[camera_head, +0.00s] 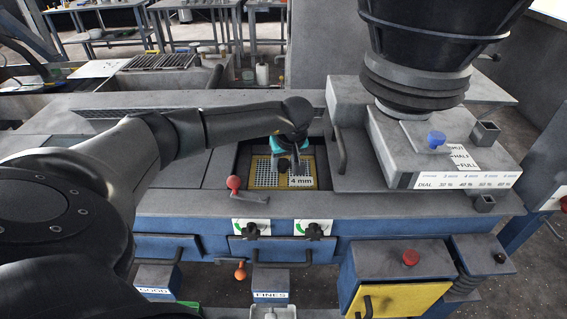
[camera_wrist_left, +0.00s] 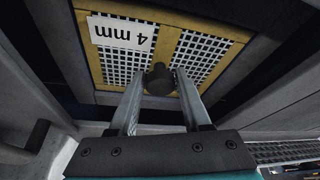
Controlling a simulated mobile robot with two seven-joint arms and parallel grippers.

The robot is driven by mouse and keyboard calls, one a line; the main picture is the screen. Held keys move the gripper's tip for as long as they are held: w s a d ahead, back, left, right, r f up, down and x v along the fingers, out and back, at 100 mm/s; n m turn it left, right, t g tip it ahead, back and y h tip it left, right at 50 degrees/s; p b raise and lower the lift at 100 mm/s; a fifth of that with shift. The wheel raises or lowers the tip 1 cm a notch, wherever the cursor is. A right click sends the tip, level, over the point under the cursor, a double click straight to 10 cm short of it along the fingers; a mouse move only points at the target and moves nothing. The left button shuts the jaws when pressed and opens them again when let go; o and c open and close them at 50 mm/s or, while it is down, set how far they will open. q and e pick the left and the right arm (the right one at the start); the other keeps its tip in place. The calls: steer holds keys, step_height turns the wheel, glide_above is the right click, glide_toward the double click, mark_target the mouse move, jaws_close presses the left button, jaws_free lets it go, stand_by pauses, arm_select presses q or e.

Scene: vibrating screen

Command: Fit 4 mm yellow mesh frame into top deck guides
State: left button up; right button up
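The yellow mesh frame (camera_head: 262,177) with a white "4 mm" label lies in the rectangular opening of the top deck (camera_head: 229,160). In the left wrist view, its yellow border and mesh panels (camera_wrist_left: 203,52) show, with a dark round knob (camera_wrist_left: 158,79) on the middle bar. The arm and gripper hide part of the frame's far side in the head view. Whether the frame sits fully in its guides cannot be told. My right gripper is not in view.
A red-knobbed lever (camera_head: 234,184) stands at the opening's front left. Two black clamp knobs (camera_head: 251,229) are on the front face below.

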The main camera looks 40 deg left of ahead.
arm_select(q)
steer(key=o, duration=0.4)
steer(key=p+v, duration=0.1)
steer(key=v, duration=1.4)
steer(key=shift+r+p, duration=0.15)
steer(key=shift+p, duration=0.15)
